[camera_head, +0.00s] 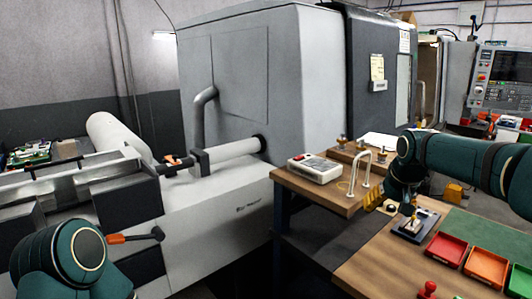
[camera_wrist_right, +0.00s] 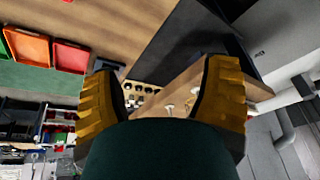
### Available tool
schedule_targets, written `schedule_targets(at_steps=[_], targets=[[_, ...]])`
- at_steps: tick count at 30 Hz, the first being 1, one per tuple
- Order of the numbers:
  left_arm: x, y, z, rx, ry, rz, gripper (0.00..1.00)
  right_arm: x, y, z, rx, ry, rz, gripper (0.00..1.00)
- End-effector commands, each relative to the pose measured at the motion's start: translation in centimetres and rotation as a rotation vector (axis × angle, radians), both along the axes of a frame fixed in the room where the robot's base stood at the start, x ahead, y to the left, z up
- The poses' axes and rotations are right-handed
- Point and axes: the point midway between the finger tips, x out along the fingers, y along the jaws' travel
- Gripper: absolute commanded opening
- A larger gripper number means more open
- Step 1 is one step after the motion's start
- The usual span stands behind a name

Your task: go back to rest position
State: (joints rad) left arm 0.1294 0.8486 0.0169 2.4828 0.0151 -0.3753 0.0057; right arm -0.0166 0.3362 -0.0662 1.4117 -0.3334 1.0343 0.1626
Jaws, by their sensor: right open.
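My right gripper (camera_head: 382,203) comes in from the right in the head view, above the gap and the near bench edge. Its two yellow fingers also show in the right wrist view (camera_wrist_right: 163,80), spread wide apart with nothing held between them. Beyond them in that view is a wooden board with a rack of dark holes (camera_wrist_right: 138,94) and small metal parts. My left arm shows only as a dark green link at the lower left of the head view; its gripper is not in view.
A wooden bench carries a small dark block fixture (camera_head: 415,226) and red (camera_head: 446,249), orange (camera_head: 486,268) and green trays. A side table holds a white instrument (camera_head: 314,168) and a metal loop handle (camera_head: 360,170). A large grey lathe (camera_head: 225,80) stands behind.

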Motion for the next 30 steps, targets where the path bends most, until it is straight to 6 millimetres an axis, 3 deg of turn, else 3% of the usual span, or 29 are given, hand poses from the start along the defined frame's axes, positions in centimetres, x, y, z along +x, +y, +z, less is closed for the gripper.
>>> schedule_targets(at_steps=[1, 5, 8, 14, 18, 21, 24, 27, 30], targets=[[0.0, 0.0, -0.2, 0.0, 0.001, 0.0, 0.68, 0.3, 1.4, -3.4, 0.017, 0.019, 0.026, 0.75], [-0.1, 0.0, -0.5, 0.0, 0.002, -0.002, 0.68, 0.2, 4.8, -11.4, 0.073, 0.039, 0.079, 0.75], [-0.2, 0.0, -0.7, 0.0, 0.005, -0.004, 0.68, -1.0, 7.7, -17.7, 0.123, 0.057, 0.11, 0.75], [-0.3, -0.1, -1.3, -0.001, 0.007, -0.006, 0.68, -6.3, 13.0, -29.3, 0.223, 0.095, 0.131, 0.75], [-0.4, -0.1, -1.6, -0.001, 0.009, -0.008, 0.68, -12.4, 16.2, -36.1, 0.282, 0.127, 0.113, 0.75], [-0.5, -0.1, -1.9, -0.001, 0.011, -0.008, 0.68, -17.2, 17.9, -39.6, 0.31, 0.15, 0.093, 0.75], [-0.5, -0.1, -2.1, -0.001, 0.012, -0.01, 0.68, -21.4, 19.0, -41.8, 0.324, 0.169, 0.071, 0.75], [-0.6, -0.1, -2.2, -0.001, 0.013, -0.01, 0.68, -24.3, 19.5, -42.8, 0.328, 0.179, 0.054, 0.75], [-0.6, -0.1, -2.2, -0.001, 0.013, -0.01, 0.68, -25.8, 19.7, -43.2, 0.329, 0.183, 0.043, 0.75]])
